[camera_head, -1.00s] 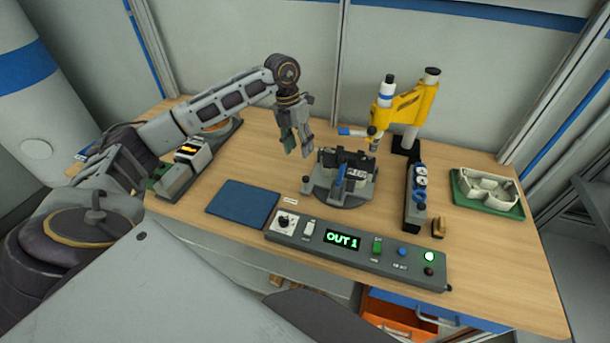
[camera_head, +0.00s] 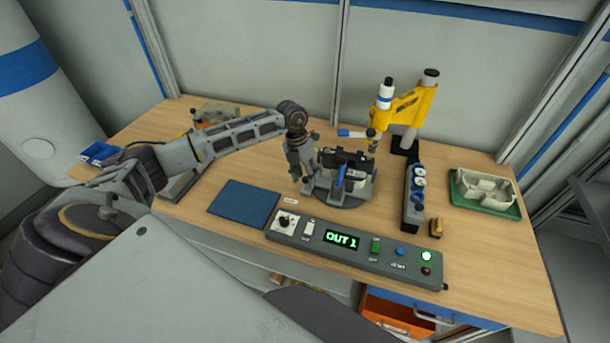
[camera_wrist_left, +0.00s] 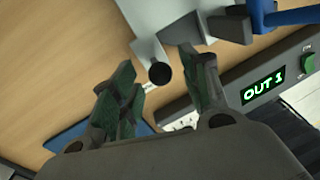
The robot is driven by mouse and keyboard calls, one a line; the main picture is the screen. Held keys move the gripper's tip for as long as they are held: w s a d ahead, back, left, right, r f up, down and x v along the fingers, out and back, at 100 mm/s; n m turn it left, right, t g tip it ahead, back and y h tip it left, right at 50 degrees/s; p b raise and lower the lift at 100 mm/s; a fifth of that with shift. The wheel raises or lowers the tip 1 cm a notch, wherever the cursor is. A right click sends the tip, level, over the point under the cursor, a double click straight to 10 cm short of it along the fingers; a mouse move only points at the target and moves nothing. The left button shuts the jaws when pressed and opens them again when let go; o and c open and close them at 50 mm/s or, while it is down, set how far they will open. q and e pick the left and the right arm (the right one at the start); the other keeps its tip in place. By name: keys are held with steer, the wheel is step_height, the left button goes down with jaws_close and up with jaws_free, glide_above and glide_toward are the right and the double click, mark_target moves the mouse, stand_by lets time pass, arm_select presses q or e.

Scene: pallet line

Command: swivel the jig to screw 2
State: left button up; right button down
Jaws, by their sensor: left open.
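The jig (camera_head: 343,178) stands on a round grey base in the middle of the table, with a black clamp block on top and a blue lever at its front. My left gripper (camera_head: 302,174) hangs just left of the jig, fingers pointing down. In the left wrist view the gripper (camera_wrist_left: 160,95) is open. A grey post with a dark round end (camera_wrist_left: 160,73) shows between and just beyond its fingertips; I cannot tell whether they touch. The yellow screwdriver stand (camera_head: 405,105) rises behind the jig to the right. My right gripper is not in view.
A control box (camera_head: 345,240) along the front edge reads "OUT 1" and has a lit green button. A blue mat (camera_head: 244,203) lies left of the jig. A socket strip (camera_head: 415,197) and a green tray (camera_head: 487,207) holding a pale part are at the right.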

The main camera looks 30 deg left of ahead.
arm_select(q)
steer(key=shift+f, duration=0.25)
steer(key=shift+c, duration=0.2)
jaws_close()
